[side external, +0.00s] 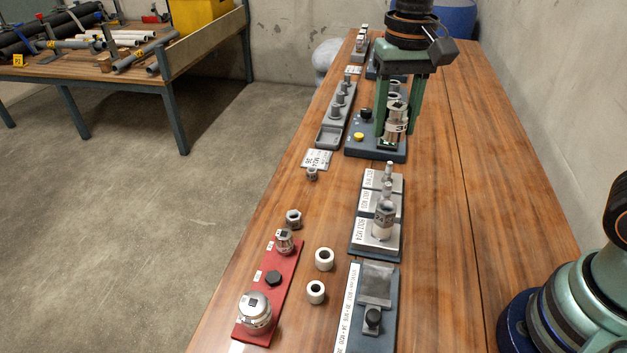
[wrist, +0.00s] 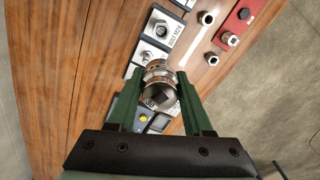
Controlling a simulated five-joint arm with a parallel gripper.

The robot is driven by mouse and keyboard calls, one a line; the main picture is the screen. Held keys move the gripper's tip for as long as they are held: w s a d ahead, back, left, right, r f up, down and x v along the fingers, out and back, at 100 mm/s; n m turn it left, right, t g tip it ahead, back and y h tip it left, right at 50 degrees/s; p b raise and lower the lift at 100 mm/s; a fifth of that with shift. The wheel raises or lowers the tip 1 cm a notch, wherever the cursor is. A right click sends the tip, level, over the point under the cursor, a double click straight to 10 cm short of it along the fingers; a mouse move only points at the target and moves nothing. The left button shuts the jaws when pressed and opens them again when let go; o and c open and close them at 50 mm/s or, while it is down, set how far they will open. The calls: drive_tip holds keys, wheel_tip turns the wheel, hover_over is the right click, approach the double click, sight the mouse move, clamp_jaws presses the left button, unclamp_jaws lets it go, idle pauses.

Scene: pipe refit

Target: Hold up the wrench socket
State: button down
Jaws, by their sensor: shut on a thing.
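The wrench socket (side external: 396,122) is a shiny metal cylinder with a ringed body. My gripper (side external: 395,128) is shut on it, one green finger on each side, and holds it upright over the dark box with the yellow button. In the wrist view the socket (wrist: 160,92) sits between the fingers of my gripper (wrist: 163,82), with its square drive hole facing the camera. The fingers hide parts of its sides. I cannot tell exactly how far its lower end is above the box.
The dark box (side external: 361,153) stands under my gripper. In front of it is a labelled bolt stand (side external: 394,207). A red board (side external: 263,285) with sockets lies at the front left, beside two pale rings (side external: 324,259). The table's right side is mostly clear.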

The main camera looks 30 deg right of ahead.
drive_tip(key=w+d+n, duration=0.2)
drive_tip(key=d+n, duration=0.3)
drive_tip(key=d, duration=0.3)
drive_tip(key=n, duration=1.8)
hover_over(273, 277)
wheel_tip(273, 277, down, 2)
drive_tip(key=shift+f, duration=0.1)
wheel_tip(273, 277, down, 20)
drive_tip(key=shift+w+r, duration=0.1)
drive_tip(key=shift+r, duration=0.1)
drive_tip(key=shift+f, duration=0.2)
drive_tip(key=shift+c, duration=1.6)
unclamp_jaws()
